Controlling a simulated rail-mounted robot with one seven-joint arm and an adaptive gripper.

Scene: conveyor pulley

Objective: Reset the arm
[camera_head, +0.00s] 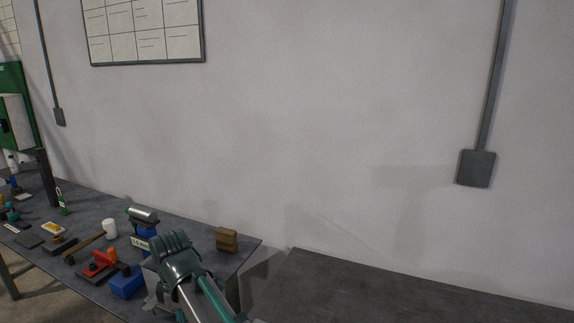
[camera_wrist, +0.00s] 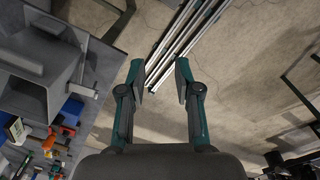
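My gripper (camera_wrist: 160,72) shows in the wrist view with its two dark green and grey fingers spread apart. It is open, and nothing is between the fingertips. It is above the concrete floor, beside the workbench. In the head view a grey and green part of what looks like my arm rises at the lower middle, in front of the bench; I cannot make out the fingers there.
The cluttered workbench (camera_head: 200,240) stands at the left, with a blue box (camera_head: 127,284), a wooden block (camera_head: 227,240) and a white cylinder (camera_head: 110,229). A bare dark table (camera_head: 400,296) is at the right. Long metal bars (camera_wrist: 186,38) and a grey box-like fixture (camera_wrist: 30,62) show in the wrist view.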

